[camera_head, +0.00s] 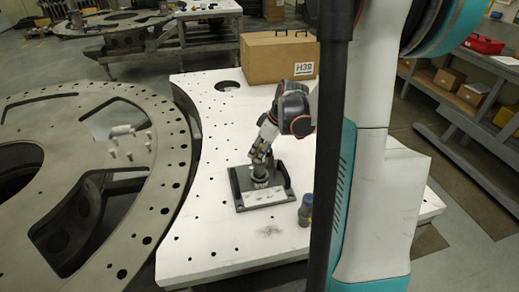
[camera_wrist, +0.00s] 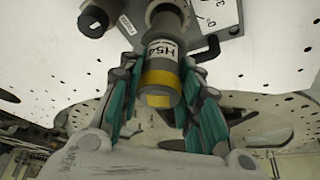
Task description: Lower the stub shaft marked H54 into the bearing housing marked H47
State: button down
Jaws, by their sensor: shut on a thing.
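The stub shaft (camera_wrist: 162,72) is a grey cylinder with a white H54 label and a yellow band. My gripper (camera_wrist: 160,95) is shut on it, with teal-lined fingers on both sides. In the head view my gripper (camera_head: 261,156) is above the bearing housing (camera_head: 260,183), a round grey part on a dark base with a white label plate (camera_head: 265,196). I cannot read H47 on it. The shaft points at the housing, its far end near the top edge of the wrist view. I cannot tell whether that end is inside the bore.
A small dark cylinder (camera_head: 305,210) stands right of the housing; it also shows in the wrist view (camera_wrist: 95,20). The white perforated table (camera_head: 215,235) is clear in front. A large ring plate (camera_head: 130,215) lies left.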

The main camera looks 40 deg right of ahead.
jog(key=shift+f+b, duration=2.3)
jog(key=shift+f, duration=0.5)
jog(key=c, duration=1.1)
grip_release()
jog(key=v, duration=1.2)
